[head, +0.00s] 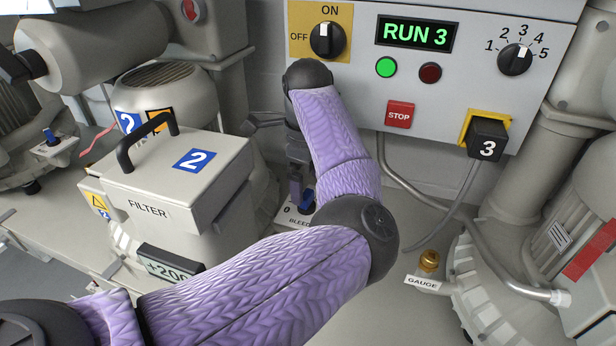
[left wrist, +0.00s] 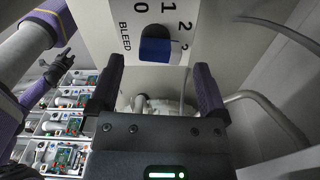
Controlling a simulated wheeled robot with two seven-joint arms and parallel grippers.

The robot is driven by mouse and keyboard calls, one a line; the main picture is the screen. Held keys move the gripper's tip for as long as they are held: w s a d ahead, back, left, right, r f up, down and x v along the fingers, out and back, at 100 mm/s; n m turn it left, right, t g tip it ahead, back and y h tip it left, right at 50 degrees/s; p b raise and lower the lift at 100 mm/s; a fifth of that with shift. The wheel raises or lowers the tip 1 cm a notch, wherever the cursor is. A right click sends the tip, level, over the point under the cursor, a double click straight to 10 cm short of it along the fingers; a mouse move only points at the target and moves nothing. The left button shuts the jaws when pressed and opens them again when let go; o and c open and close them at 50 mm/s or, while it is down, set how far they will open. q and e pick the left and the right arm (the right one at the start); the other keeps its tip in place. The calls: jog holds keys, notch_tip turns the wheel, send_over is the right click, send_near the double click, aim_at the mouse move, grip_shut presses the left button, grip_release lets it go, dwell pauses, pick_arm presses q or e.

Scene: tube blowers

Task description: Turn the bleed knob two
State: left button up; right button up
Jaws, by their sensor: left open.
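The bleed knob (left wrist: 154,45) has a blue grip on a dark round base. It sits on a white plate (left wrist: 105,22) marked BLEED with numbers beside it. Its blue part also shows in the head view (head: 306,201), low behind my left forearm. I cannot tell which number it points at. My left gripper (left wrist: 159,66) is open, its two dark fingers apart, with the knob ahead of the gap between them. In the head view this gripper (head: 301,190) is close above the knob, partly hidden. My right gripper is not clearly shown.
The filter box (head: 178,178) with a black handle stands left of the knob. A panel (head: 455,85) with an on/off switch, RUN 3 display and numbered dial is behind. A brass gauge fitting (head: 428,261) and hoses are to the right.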

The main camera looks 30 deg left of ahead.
aim_at(309, 192)
pick_arm(q)
jog(key=shift+f, duration=1.05)
jog(key=c, duration=1.3)
jog(key=shift+f+m+b, duration=0.15)
jog(key=shift+m+b, duration=0.5)
jog(key=shift+m, duration=0.25)
jog(key=shift+d+m, duration=0.1)
jog(key=shift+m, duration=0.5)
jog(key=o, duration=1.3)
jog(key=shift+r, duration=0.2)
jog(key=shift+r+b, duration=0.4)
notch_tip(309, 192, up, 9)
jog(key=b, duration=0.1)
